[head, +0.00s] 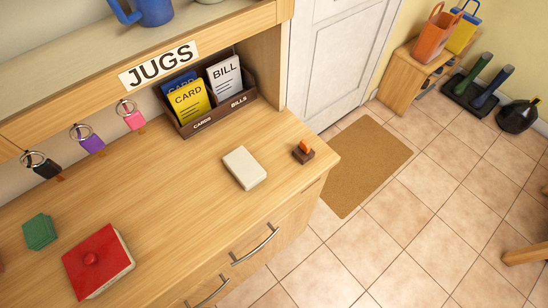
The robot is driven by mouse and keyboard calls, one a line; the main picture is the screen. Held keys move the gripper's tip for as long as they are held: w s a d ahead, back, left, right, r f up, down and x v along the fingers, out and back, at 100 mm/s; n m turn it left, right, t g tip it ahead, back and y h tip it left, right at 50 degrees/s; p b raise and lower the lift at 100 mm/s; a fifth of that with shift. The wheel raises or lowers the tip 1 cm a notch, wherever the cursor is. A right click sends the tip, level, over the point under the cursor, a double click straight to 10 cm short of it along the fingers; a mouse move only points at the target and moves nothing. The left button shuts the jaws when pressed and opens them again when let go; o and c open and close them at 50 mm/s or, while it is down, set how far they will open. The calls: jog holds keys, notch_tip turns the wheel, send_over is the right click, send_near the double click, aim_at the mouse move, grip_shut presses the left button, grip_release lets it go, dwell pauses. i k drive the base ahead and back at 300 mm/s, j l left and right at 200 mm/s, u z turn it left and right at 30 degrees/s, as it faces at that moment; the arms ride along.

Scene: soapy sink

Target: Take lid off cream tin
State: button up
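A squarish tin with cream sides (117,281) stands at the lower left of the wooden counter. A red lid (92,257) with a round red knob covers its top. A plain cream block-shaped box (245,168) lies flat near the middle of the counter; no knob shows on it, and I cannot tell whether it has a separate lid. My gripper is not in view.
A small green box (39,232) sits left of the red lid. An organiser (210,118) with cards and bills stands at the back. Keys hang along the shelf edge. A small dark block with an orange top (303,152) sits near the right edge. The counter between is clear.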

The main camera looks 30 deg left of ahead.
aim_at(94, 262)
jog(key=k+l+u, duration=0.1)
jog(key=u, duration=0.3)
jog(key=k+u, duration=0.35)
jog(key=u, duration=1)
jog(key=i, duration=0.05)
